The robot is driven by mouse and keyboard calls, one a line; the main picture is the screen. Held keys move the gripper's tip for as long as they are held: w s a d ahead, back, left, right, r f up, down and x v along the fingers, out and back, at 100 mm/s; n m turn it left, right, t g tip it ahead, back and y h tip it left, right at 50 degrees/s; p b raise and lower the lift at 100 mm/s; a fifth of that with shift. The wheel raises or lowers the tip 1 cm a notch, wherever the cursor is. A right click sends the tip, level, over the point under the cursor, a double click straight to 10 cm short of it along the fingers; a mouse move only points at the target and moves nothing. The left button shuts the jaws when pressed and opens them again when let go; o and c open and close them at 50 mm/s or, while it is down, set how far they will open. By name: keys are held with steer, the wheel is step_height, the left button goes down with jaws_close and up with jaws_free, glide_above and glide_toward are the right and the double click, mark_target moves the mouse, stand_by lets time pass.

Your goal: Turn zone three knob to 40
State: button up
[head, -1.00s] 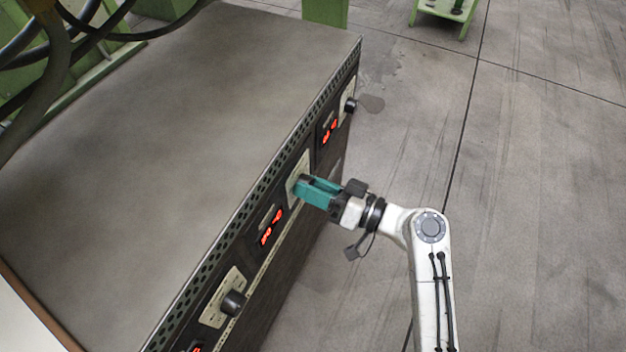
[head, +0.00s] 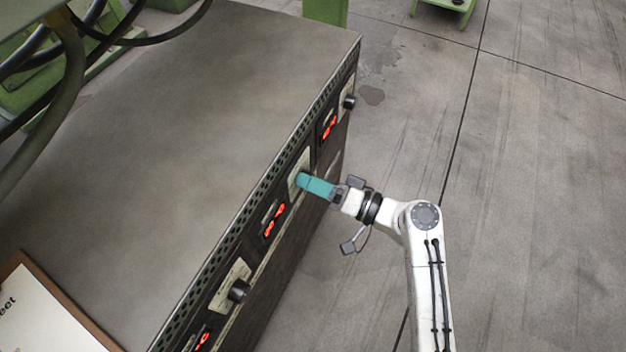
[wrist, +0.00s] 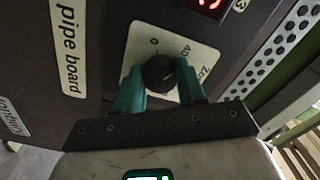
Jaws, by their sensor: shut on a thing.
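A round black knob (wrist: 158,74) sits on a pale dial plate (wrist: 196,52) marked with a 0 and a 40, with part of a "Zone" label. In the wrist view my gripper (wrist: 160,84) has its teal fingers on both sides of this knob, shut on it. In the head view my gripper (head: 304,180) reaches the middle dial plate (head: 302,160) on the cabinet front, and its fingers hide the knob. A red display (wrist: 208,5) with a "3" beside it is partly cut off in the wrist view.
The cabinet (head: 200,100) has a bare grey top. Another knob (head: 238,290) is nearer and one (head: 349,102) farther along the front, with red displays (head: 273,220) between. A clipboard (head: 40,310) lies at lower left. Open floor (head: 530,200) is at right.

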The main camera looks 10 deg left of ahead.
steer(key=o, duration=1.1)
steer(key=shift+c, duration=0.2)
steer(key=shift+d, duration=0.1)
steer(key=v, duration=1)
steer(key=shift+d+p, duration=0.35)
steer(key=shift+p, duration=0.1)
steer(key=shift+s, duration=0.15)
